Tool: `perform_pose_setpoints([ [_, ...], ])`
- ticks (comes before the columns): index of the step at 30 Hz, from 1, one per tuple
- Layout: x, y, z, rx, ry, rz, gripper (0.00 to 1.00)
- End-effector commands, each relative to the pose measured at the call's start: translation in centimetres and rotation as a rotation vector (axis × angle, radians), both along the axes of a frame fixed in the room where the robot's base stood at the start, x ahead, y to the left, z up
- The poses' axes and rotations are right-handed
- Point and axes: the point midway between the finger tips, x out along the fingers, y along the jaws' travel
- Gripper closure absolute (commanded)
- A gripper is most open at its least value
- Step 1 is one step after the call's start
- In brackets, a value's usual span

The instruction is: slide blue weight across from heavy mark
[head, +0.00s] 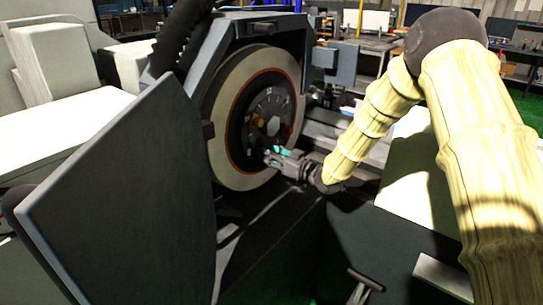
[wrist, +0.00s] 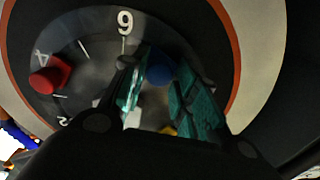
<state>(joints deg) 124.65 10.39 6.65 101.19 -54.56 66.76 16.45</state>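The blue weight (wrist: 160,68) is a round knob on the dark numbered dial, below a numeral that looks like 9, in the wrist view. My gripper (wrist: 160,75) has teal finger pads on either side of it. The fingers look open, with a gap between them; I cannot tell if either touches the weight. A red weight (wrist: 48,78) sits by the 4, and a yellow piece (wrist: 168,130) shows partly below, between the fingers. In the head view my gripper (head: 277,153) is at the dial's lower part and hides the blue weight. No heavy mark is recognisable.
The grinding wheel (head: 229,105) surrounds the dial, with an orange ring between. A dark guard panel (head: 120,195) stands open at left. A grey machine block (head: 335,62) is right of the wheel, and a light flat cover (head: 415,180) lies behind my arm.

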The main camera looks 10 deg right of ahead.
Motion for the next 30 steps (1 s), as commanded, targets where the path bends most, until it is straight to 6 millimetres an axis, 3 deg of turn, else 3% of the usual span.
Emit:
perform_pose_setpoints([
  [14,-0.8,-1.1,-0.1,-0.001,0.002,-0.003,0.67],
  [30,-7.2,-7.3,0.0,0.000,0.002,-0.002,0.67],
])
